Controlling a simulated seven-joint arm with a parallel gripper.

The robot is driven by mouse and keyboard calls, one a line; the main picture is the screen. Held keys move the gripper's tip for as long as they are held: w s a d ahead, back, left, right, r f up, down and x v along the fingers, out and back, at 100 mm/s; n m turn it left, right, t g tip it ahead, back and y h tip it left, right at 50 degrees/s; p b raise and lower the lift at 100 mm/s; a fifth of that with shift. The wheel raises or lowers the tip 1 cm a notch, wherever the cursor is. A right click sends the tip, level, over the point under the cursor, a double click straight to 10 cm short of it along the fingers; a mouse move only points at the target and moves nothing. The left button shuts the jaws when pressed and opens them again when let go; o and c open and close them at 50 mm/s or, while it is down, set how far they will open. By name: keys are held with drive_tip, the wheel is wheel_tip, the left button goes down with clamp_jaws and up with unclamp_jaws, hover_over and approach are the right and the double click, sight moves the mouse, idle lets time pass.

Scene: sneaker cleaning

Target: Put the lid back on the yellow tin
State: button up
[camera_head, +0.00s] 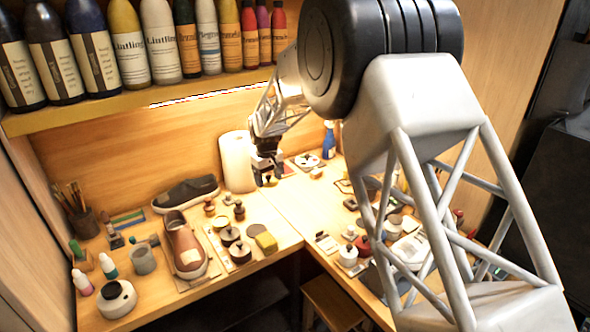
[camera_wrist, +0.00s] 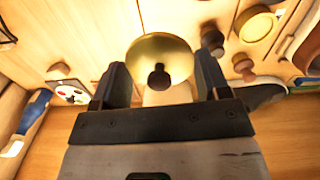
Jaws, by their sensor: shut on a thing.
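My gripper (camera_wrist: 160,68) holds a round gold lid (camera_wrist: 172,49) with a dark knob, its fingers at either side of the lid's rim. In the head view my gripper (camera_head: 267,178) hangs above the table beside the white paper roll, and a little yellow shows at its tips. A round yellow tin (camera_wrist: 257,25) with a paler top stands at the upper right of the wrist view, apart from the lid. It appears to be the yellow tin (camera_head: 221,224) left of and nearer than my gripper in the head view.
Small dark-knobbed pieces (camera_head: 239,211) stand between my gripper and the tin. A dark tin (camera_head: 240,252) and a yellow sponge (camera_head: 266,242) lie nearby. The paper roll (camera_head: 236,160), a dark shoe (camera_head: 185,194) and a brown shoe (camera_head: 186,247) are obstacles. A bottle shelf (camera_head: 160,98) overhangs the back.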

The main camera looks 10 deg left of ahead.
sight(221, 222)
drive_tip(key=s+a+f+n, duration=0.2)
drive_tip(key=s+a, duration=0.2)
drive_tip(key=a, duration=0.4)
drive_tip(key=s+a+f+n, duration=0.1)
drive_tip(key=s+a+f, duration=0.2)
drive_tip(key=s+a, duration=0.2)
drive_tip(key=a, duration=0.2)
drive_tip(key=shift+a+n, duration=0.35)
drive_tip(key=shift+n, duration=0.05)
drive_tip(key=shift+f, duration=0.2)
drive_tip(key=shift+f, duration=2.95)
drive_tip(key=shift+f, duration=0.2)
drive_tip(key=o, duration=1)
drive_tip(key=shift+r, duration=0.15)
